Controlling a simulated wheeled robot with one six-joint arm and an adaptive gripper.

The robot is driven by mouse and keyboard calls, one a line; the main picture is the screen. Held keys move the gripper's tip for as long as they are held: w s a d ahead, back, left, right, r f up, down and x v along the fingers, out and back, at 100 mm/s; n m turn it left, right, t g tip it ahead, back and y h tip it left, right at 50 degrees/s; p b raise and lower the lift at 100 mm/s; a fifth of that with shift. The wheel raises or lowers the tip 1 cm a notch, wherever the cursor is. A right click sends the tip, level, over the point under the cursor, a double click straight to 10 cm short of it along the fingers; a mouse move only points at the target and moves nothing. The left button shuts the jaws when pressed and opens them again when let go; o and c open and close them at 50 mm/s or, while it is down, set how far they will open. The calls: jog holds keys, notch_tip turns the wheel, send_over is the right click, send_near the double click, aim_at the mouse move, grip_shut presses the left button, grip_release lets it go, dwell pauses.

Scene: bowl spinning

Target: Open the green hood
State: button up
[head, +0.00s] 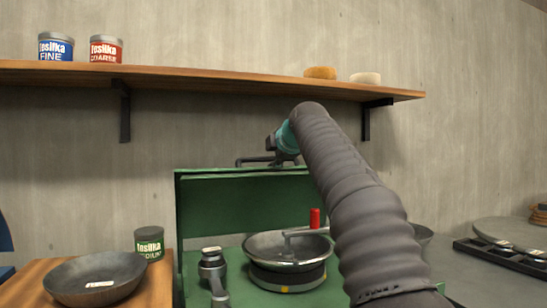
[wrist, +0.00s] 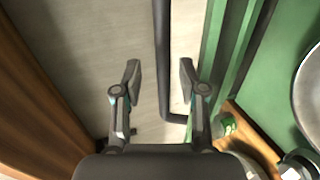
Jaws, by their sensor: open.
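The green hood (head: 245,205) stands upright behind the metal bowl (head: 265,243), and the bowl is uncovered in front of it. A dark bar handle (head: 252,161) shows above the hood's top edge. In the wrist view the handle (wrist: 163,60) runs down the picture, then bends right towards the green hood (wrist: 228,60). My gripper (wrist: 160,71) is open, with one finger on each side of the handle in the picture. I cannot tell if the handle lies between the pads in depth. In the head view my arm partly hides the hood's right side and my gripper (head: 275,150).
A wooden shelf (head: 210,75) with tins and two pads runs above the hood. A wooden table with a dark bowl (head: 95,278) and a green tin (head: 149,242) is on the left. A red-tipped lever (head: 314,218) stands by the metal bowl. A grey counter (head: 480,280) is on the right.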

jog(key=v, duration=1.1)
jog(key=shift+w+r, duration=0.1)
